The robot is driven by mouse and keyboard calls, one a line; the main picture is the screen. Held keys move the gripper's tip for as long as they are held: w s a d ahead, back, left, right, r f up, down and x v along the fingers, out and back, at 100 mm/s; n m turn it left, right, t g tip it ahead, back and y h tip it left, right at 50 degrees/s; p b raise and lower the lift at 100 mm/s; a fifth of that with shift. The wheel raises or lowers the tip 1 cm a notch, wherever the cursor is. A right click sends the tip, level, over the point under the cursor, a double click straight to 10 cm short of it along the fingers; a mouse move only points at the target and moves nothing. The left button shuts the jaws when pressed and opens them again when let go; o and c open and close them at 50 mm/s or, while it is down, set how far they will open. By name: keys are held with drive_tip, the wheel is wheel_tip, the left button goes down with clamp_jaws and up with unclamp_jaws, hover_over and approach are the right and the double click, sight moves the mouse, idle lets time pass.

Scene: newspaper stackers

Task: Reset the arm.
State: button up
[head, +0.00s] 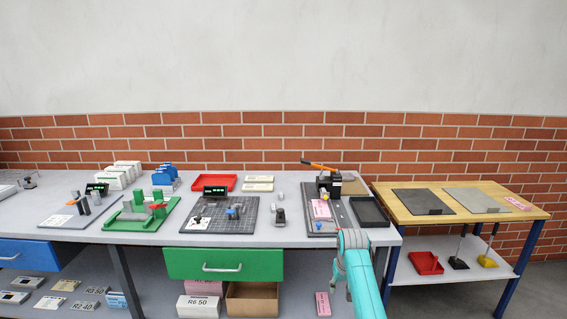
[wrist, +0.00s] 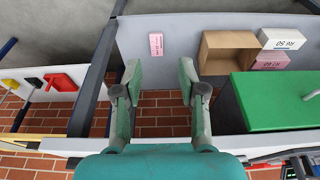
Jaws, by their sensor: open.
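My gripper (wrist: 160,76) is open and empty in the wrist view, its two grey-green fingers apart with nothing between them. Beyond the fingers are the grey lower shelf and the brick wall. In the head view my teal arm (head: 358,272) comes up from the bottom edge, in front of the grey workbench's (head: 270,226) right end. The gripper's fingers are not clear there. The green drawer (head: 222,264) is at the bench front, left of the arm; it also shows at the right of the wrist view (wrist: 275,103).
On the lower shelf are a pink box (head: 322,303), an open cardboard box (head: 252,299) and white boxes (head: 200,306). A wooden-topped table (head: 462,216) with blue legs stands right of the arm. A black tray (head: 369,211) lies near the bench's right edge.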

drive_tip(key=s+f+t, duration=0.1)
drive_tip(key=s+f, duration=0.6)
drive_tip(key=f, duration=0.3)
drive_tip(key=s+f+t, duration=0.2)
drive_tip(key=s+f, duration=0.4)
drive_tip(key=f, duration=0.3)
drive_tip(key=s+f+t, duration=0.2)
drive_tip(key=s+f, duration=0.1)
drive_tip(key=s, duration=0.8)
drive_tip(key=s+f+t, duration=0.1)
drive_tip(key=s+f, duration=0.2)
drive_tip(key=s, duration=0.8)
drive_tip(key=s+r+t, duration=0.2)
drive_tip(key=s+r, duration=0.7)
drive_tip(key=s, duration=0.5)
drive_tip(key=s+r+t, duration=0.2)
drive_tip(key=s+r, duration=0.6)
drive_tip(key=s, duration=0.5)
drive_tip(key=s+r+t, duration=0.2)
drive_tip(key=s+r, duration=0.3)
drive_tip(key=r, duration=0.7)
drive_tip(key=shift+s, duration=0.4)
drive_tip(key=shift+r, duration=0.1)
